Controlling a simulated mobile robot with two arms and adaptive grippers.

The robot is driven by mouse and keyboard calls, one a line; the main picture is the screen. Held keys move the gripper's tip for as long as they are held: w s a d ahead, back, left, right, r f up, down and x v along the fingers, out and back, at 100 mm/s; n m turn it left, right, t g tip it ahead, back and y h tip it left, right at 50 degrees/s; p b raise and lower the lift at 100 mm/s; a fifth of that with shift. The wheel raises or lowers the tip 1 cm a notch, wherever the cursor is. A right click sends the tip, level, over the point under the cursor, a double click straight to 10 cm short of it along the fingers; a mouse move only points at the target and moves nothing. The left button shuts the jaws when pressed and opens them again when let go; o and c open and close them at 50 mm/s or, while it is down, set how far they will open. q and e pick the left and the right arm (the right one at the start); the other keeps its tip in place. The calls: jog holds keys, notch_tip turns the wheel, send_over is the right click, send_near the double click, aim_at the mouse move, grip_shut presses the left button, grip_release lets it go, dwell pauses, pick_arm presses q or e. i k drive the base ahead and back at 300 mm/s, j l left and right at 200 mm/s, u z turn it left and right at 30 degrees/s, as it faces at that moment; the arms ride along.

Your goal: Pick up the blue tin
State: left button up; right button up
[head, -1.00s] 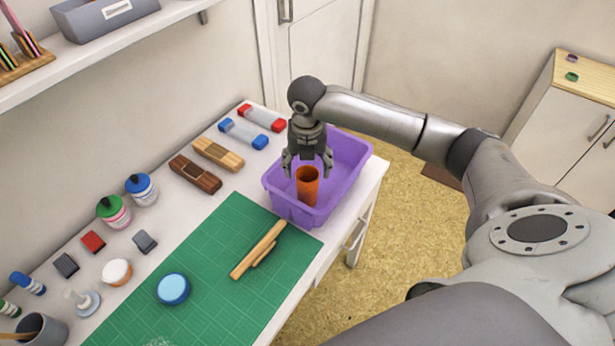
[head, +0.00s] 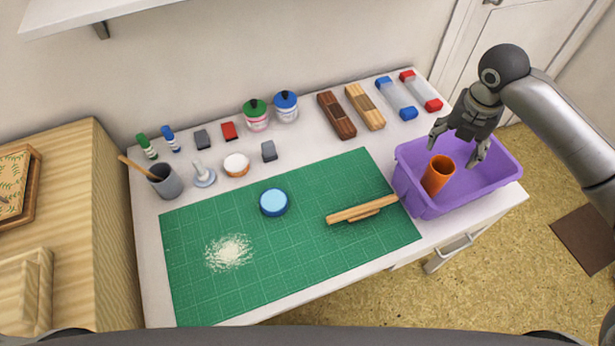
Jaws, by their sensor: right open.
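The blue tin (head: 273,202) is a short round tin with a light blue top and darker blue side. It sits on the green cutting mat (head: 310,259), near the mat's middle. My right gripper (head: 459,151) is open over the purple bin (head: 472,189), well to the right of the tin. An orange cup (head: 437,174) stands in the bin below the fingers, apart from them. My left gripper is not in the head view.
A wooden tool (head: 362,209) lies on the mat between tin and bin. Pale powder (head: 229,252) lies on the mat left of the tin. A white-topped orange jar (head: 236,165), a grey block (head: 269,151) and ink bottles (head: 286,107) stand behind. The mat around the tin is clear.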

aim_at(274, 202)
jog(key=k+j+u, duration=0.1)
jog(key=j+u, duration=0.15)
jog(key=u, duration=0.2)
jog(key=j+u, duration=0.2)
jog(key=u, duration=0.2)
